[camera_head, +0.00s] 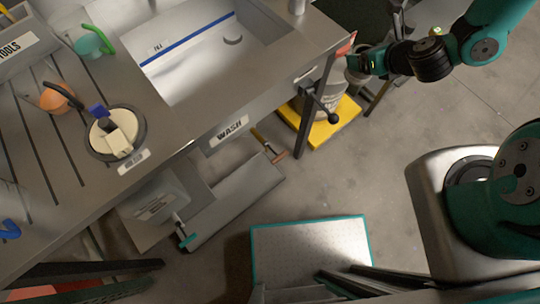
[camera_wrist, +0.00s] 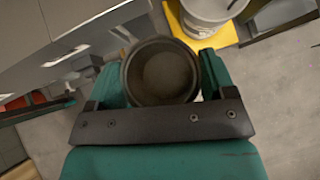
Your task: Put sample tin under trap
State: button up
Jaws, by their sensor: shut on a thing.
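The sample tin appears to be the dark, round, open-topped tin (camera_wrist: 165,80) in the wrist view. My gripper (camera_wrist: 160,74) is shut on it, with one teal finger on each side. Its inside looks empty. In the head view my gripper (camera_head: 362,63) is just off the right end of the sink counter; the tin is hard to make out there. A dark fitting with a round black knob (camera_head: 332,117) is by the counter leg, near a grey bucket (camera_head: 342,104). I cannot tell whether this fitting is the trap.
The bucket stands on a yellow base (camera_head: 322,134) on the floor, and shows in the wrist view (camera_wrist: 205,12). The counter (camera_head: 150,100) with a sink basin (camera_head: 200,60) fills the left. A teal-edged platform (camera_head: 310,245) lies below. Floor at right is mostly clear.

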jog(key=s+a+f+n+g+y+b, duration=0.1)
jog(key=a+f+n+g+y+b, duration=0.2)
jog(key=f+b, duration=1.75)
jog(key=s+a+f+n+g+y+b, duration=0.1)
jog(key=a+f+n+g+b, duration=0.3)
jog(key=f+b, duration=1.65)
jog(key=s+a+f+n+y+b, duration=0.3)
jog(key=f+b, duration=0.8)
jog(key=f, duration=2)
jog(key=shift+n+h, duration=0.7)
jog(key=w+a+f+b, duration=0.1)
jog(key=a+b, duration=0.2)
jog(key=a, duration=0.2)
jog(key=w+a+f+b, duration=0.1)
jog(key=w+a+b, duration=0.1)
jog(key=a+b, duration=0.2)
jog(key=w+a+f+b, duration=0.1)
jog(key=w+a+b, duration=0.1)
jog(key=a+b, duration=0.2)
jog(key=shift+a+f, duration=0.2)
jog(key=shift+a, duration=1.6)
jog(key=shift+r, duration=0.2)
jog(key=shift+f, duration=0.15)
jog(key=o, duration=0.9)
jog(key=shift+o, duration=0.2)
jog(key=p+v, duration=0.7)
jog(key=v, duration=0.5)
